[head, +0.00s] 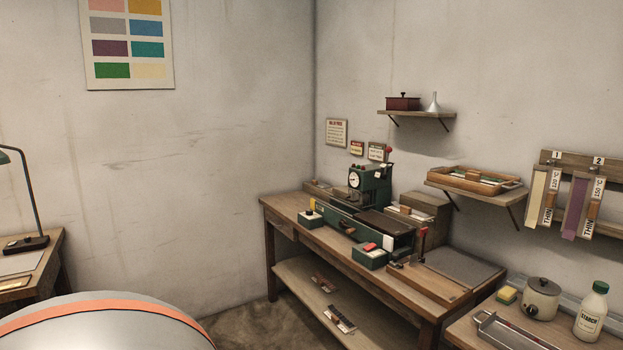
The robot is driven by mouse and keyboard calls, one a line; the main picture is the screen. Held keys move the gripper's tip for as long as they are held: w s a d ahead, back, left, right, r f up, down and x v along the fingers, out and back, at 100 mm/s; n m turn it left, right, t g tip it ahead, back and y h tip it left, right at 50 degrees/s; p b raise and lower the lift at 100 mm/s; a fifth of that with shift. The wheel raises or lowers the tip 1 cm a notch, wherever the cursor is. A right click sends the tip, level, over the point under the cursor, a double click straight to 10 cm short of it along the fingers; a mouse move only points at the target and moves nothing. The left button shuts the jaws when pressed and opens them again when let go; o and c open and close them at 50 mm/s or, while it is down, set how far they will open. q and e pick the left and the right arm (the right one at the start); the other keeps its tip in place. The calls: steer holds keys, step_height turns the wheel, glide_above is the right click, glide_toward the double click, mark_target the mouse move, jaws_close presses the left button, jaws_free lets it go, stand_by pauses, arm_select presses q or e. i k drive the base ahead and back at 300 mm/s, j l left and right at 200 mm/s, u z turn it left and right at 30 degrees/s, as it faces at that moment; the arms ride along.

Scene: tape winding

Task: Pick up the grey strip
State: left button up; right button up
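I cannot make out a loose grey strip in the head view. Two strips hang at the right edge on a wooden wall rack (561,157): a cream strip (537,198) under number 1 and a purple strip (574,207) under number 2. Each hangs beside a tag reading "THIN". The rack runs on past the picture's right edge, so its further part is hidden. Neither of my grippers is in view.
A wooden workbench (290,206) with a green machine (370,187) stands in the corner. A side table (468,325) at lower right holds a metal tray (510,333), sponge (506,295), pot (541,298) and starch bottle (591,311). A desk (45,268) is at left.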

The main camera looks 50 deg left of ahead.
mark_target(406, 212)
steer(key=i+j+u, duration=0.1)
steer(key=j+u, duration=0.25)
steer(key=i+j+u, duration=0.15)
steer(key=j+u, duration=0.15)
steer(key=j, duration=0.25)
steer(key=i+j, duration=0.2)
steer(key=j, duration=0.25)
steer(key=i+j+u, duration=0.1)
steer(key=j, duration=0.3)
steer(key=i+j, duration=0.25)
steer(key=j, duration=0.15)
steer(key=i+j+u, duration=0.1)
steer(key=j, duration=0.35)
steer(key=i, duration=0.1)
